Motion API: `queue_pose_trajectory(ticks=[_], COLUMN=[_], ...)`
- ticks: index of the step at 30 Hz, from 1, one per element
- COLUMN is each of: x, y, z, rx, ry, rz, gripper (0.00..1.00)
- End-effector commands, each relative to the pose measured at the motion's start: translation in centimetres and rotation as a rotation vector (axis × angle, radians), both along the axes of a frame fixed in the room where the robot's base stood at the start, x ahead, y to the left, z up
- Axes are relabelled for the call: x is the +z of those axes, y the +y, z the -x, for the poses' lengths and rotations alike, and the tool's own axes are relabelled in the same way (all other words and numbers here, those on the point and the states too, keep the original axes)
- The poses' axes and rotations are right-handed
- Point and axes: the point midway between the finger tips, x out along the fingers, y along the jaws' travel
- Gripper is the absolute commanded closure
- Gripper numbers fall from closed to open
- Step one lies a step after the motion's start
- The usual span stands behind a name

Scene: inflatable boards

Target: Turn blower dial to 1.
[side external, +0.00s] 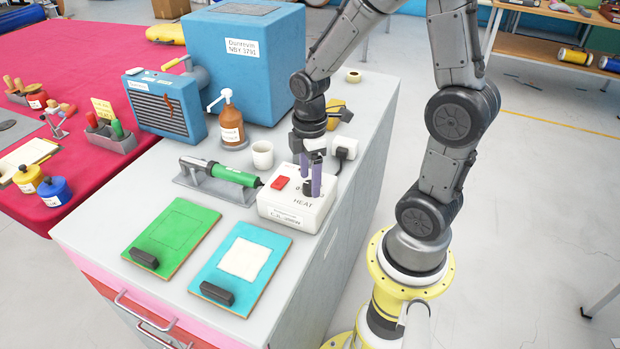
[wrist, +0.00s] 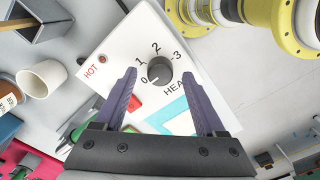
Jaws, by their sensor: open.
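The white control box (side external: 296,205) stands near the right edge of the grey worktop, marked HEAT on top. Its dark grey dial (wrist: 159,70) shows in the wrist view, with 0, 1, 2 and 3 around it. A pale mark on the dial seems to point at 0. My gripper (wrist: 161,72) is open, its two purple fingers either side of the dial in that view, with gaps showing. In the side view my gripper (side external: 311,174) is over the box and partly hides the dial. Contact cannot be told.
A red switch (side external: 279,183) sits on the box beside the dial. Green (side external: 174,236) and blue (side external: 226,282) boards lie in front.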

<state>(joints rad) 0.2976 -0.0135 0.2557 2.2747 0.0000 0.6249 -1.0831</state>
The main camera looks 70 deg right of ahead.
Motion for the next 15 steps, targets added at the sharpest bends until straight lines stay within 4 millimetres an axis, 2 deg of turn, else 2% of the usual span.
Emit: queue_pose_trajectory(ticks=[4, 12, 15], x=[-0.75, -0.82, -0.80], y=[0.02, 0.01, 0.01], z=[0.05, 0.02, 0.02], rx=[0.000, 0.000, 0.000], ry=[0.001, 0.000, 0.000], rz=[0.000, 0.000, 0.000], gripper=[0.28, 0.28, 0.45])
